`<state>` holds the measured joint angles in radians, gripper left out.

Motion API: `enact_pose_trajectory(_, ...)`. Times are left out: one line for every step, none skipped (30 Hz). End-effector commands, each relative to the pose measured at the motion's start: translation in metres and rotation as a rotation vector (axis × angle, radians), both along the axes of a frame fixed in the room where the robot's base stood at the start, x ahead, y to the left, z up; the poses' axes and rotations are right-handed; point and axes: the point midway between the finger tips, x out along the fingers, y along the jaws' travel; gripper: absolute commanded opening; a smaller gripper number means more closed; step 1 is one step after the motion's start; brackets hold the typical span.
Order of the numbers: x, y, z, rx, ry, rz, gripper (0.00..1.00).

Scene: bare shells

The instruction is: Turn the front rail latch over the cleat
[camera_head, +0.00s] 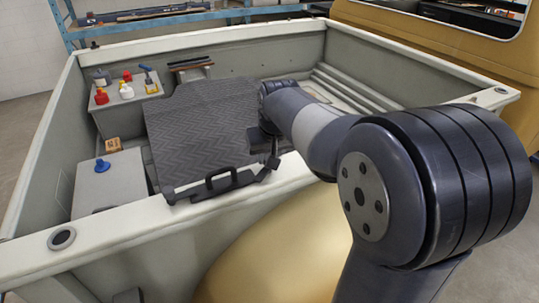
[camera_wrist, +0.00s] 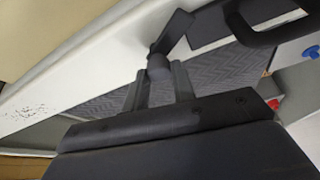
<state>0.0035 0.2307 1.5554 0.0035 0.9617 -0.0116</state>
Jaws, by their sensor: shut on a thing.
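The front rail latch (camera_wrist: 174,34) is a dark, flat lever with a rounded end. In the wrist view it lies at the inner edge of the pale front rail (camera_wrist: 95,62), its arm slanting up and right. My gripper (camera_wrist: 160,78) is shut on the latch's rounded end, one finger on each side. In the head view my gripper (camera_head: 272,150) is at the rail beside the panel's front right corner, and the latch is partly hidden there. A black loop handle (camera_head: 222,181) sits on the panel's front edge. I cannot clearly make out the cleat.
A dark chevron-patterned panel (camera_head: 200,125) leans across the open tub. On its left are a grey box (camera_head: 110,182) with a blue knob and a ledge (camera_head: 125,108) with red, white and yellow fittings. The tub's right side holds ribbed steps (camera_head: 350,88).

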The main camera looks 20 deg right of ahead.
Motion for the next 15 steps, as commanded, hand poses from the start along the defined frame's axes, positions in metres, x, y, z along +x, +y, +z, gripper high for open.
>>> enact_pose_trajectory(0.0003,0.0014,0.0005,-0.001,-0.002,-0.039,0.02)
enact_pose_trajectory(0.0004,0.0016,0.0004,-0.001,-0.002,-0.068,0.02)
enact_pose_trajectory(0.0005,0.0019,0.0004,-0.001,-0.002,-0.105,0.02)
enact_pose_trajectory(0.0006,0.0018,0.0004,-0.001,-0.002,-0.135,0.02)
enact_pose_trajectory(0.0007,0.0021,0.0004,-0.001,-0.002,-0.163,0.02)
enact_pose_trajectory(0.0007,0.0024,0.0003,-0.001,-0.002,-0.201,0.02)
enact_pose_trajectory(0.0008,0.0026,0.0002,-0.001,-0.001,-0.228,0.02)
enact_pose_trajectory(0.0008,0.0026,0.0001,-0.001,-0.001,-0.255,0.02)
enact_pose_trajectory(0.0009,0.0027,0.0001,0.000,-0.002,-0.291,0.02)
enact_pose_trajectory(0.0010,0.0028,-0.0001,-0.001,-0.001,-0.316,0.02)
enact_pose_trajectory(0.0009,0.0031,-0.0003,-0.001,-0.001,-0.342,0.02)
enact_pose_trajectory(0.0010,0.0032,-0.0003,-0.001,0.000,-0.375,0.02)
enact_pose_trajectory(0.0012,0.0034,-0.0004,0.000,-0.001,-0.399,0.02)
enact_pose_trajectory(0.0014,0.0033,-0.0003,0.000,-0.001,-0.422,0.02)
enact_pose_trajectory(0.0014,0.0033,-0.0003,0.000,-0.001,-0.451,0.02)
